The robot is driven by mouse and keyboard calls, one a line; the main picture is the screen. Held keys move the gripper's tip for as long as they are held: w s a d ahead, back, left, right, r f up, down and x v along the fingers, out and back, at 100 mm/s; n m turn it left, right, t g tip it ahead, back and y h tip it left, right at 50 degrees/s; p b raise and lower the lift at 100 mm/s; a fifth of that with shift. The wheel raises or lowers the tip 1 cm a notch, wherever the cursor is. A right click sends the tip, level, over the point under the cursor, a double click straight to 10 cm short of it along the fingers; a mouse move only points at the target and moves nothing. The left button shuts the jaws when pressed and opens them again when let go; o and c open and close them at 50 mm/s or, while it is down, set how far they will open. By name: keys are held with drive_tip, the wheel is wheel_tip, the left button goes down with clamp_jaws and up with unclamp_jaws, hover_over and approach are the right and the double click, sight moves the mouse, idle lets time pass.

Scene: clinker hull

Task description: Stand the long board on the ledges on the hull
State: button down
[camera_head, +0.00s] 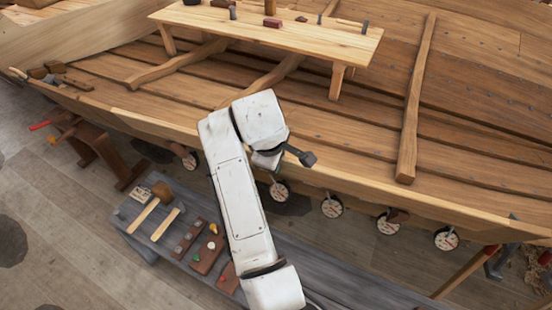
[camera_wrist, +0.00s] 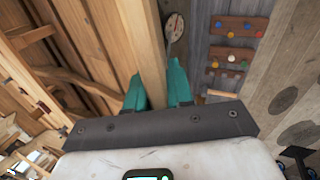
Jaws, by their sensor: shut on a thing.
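The long board (camera_head: 360,194) is a long, pale plank running along the near side of the hull (camera_head: 470,165). In the wrist view the pale board (camera_wrist: 142,40) passes between the two teal fingers of my gripper (camera_wrist: 158,90), which is shut on it. In the head view my white arm hides the fingers and part of the board. Several round, white-faced discs (camera_head: 332,206) show along the board's lower edge, one also in the wrist view (camera_wrist: 175,27). I cannot tell whether the board rests on the ledges or hangs just above them.
A grey bench (camera_head: 330,277) with a mallet (camera_head: 150,206) and racks of small tools (camera_head: 208,248) stands below the hull, close to my arm. A wooden plank table (camera_head: 330,45) stands inside the hull. A sawhorse (camera_head: 100,157) is at left.

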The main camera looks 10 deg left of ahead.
drive_tip(key=shift+f, duration=0.2)
drive_tip(key=shift+b+x, duration=0.5)
drive_tip(key=shift+x, duration=0.5)
drive_tip(key=shift+w, duration=0.2)
drive_tip(key=shift+w+f+b, duration=0.15)
drive_tip(key=shift+f+b, duration=0.2)
drive_tip(key=shift+f, duration=0.15)
drive_tip(key=shift+w+d+f+b, duration=0.15)
drive_tip(key=shift+f+b, duration=0.15)
drive_tip(key=shift+f, duration=0.25)
drive_tip(key=shift+f, duration=0.2)
